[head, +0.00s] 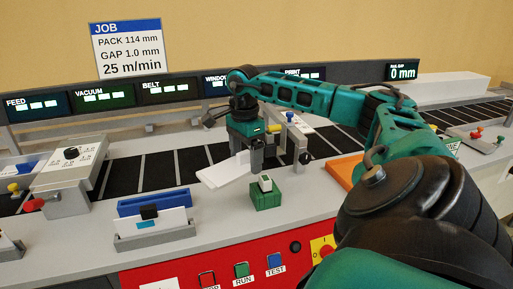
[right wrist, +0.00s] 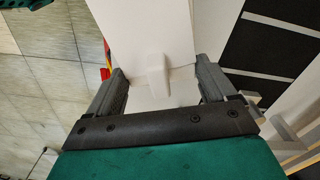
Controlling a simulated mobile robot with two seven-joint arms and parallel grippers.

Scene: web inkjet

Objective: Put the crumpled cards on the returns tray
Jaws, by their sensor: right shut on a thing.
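My right gripper (head: 250,158) points down over the belt's near edge, left of centre from my arm. It is shut on a white, flat, card-like piece (head: 226,172) that sticks out to the left below the fingers. In the right wrist view the white piece (right wrist: 150,28) lies between and beyond the fingers, with a small raised white tab (right wrist: 157,78). I cannot tell whether it is crumpled. An orange tray-like piece (head: 343,170) lies to the right, partly hidden by my right arm; I cannot tell whether it is the returns tray. My left gripper is not in view.
A green block (head: 265,198) with a small white-and-dark top stands just below the gripper. A grey holder with white and blue pieces (head: 154,236) stands left of it. The dark belt (head: 150,172) runs behind.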

